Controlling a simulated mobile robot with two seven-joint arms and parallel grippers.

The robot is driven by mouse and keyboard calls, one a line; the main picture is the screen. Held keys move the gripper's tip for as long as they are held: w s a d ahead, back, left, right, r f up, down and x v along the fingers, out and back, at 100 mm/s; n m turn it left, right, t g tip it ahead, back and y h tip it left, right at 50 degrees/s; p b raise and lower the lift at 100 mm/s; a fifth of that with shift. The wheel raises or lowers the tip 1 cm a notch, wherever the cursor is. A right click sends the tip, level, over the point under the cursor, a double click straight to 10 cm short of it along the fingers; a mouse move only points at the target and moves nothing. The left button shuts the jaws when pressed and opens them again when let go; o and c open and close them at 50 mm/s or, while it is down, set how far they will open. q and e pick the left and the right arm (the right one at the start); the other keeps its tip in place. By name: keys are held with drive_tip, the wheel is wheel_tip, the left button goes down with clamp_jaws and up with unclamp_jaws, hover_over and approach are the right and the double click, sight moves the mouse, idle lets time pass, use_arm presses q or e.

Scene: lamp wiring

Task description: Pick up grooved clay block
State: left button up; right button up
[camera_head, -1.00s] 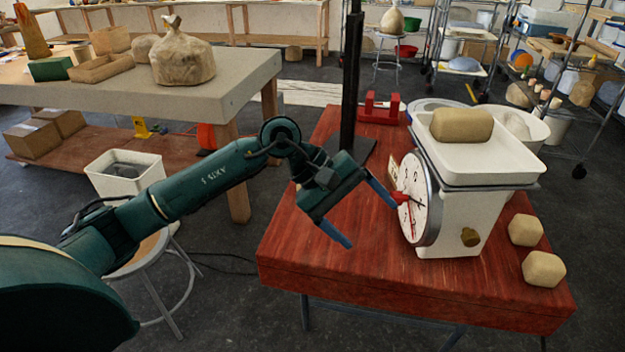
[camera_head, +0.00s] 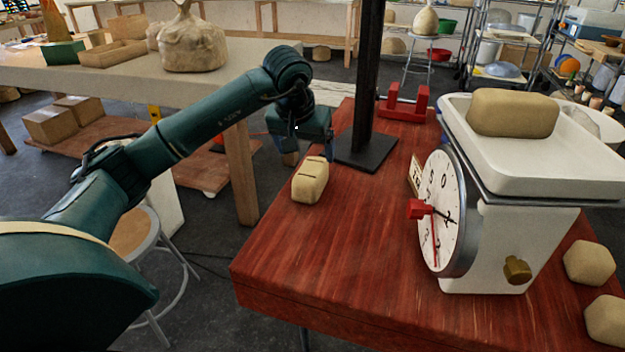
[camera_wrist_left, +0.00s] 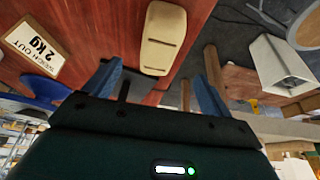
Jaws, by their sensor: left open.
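The grooved clay block (camera_head: 310,180) is tan with dark slots in its top. It sits on the red table near its left edge, in front of the black post. In the left wrist view the block (camera_wrist_left: 163,38) lies beyond the fingertips and between their lines. My left gripper (camera_head: 308,152) is just behind the block in the head view, open and apart from it. In the left wrist view its two blue fingers (camera_wrist_left: 158,85) are spread with nothing between them. My right gripper is not in view.
A white scale (camera_head: 500,240) with a dial stands on the red table (camera_head: 340,270), carrying a plain clay block (camera_head: 513,112). Plain blocks (camera_head: 590,263) lie at its right. A black post (camera_head: 366,90) and a red stand (camera_head: 405,108) are behind. The table's front left is clear.

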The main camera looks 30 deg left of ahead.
sight(311, 167)
use_arm(q)
drive_tip(key=x, duration=0.7)
drive_tip(key=shift+w, duration=0.3)
drive_tip(key=shift+w+f, duration=0.15)
drive_tip(key=shift+f, duration=0.2)
drive_tip(key=shift+f, duration=0.25)
drive_tip(key=shift+c, duration=0.5)
drive_tip(key=c, duration=1.7)
drive_tip(key=shift+r, duration=0.15)
clamp_jaws()
drive_tip(key=shift+r, duration=0.1)
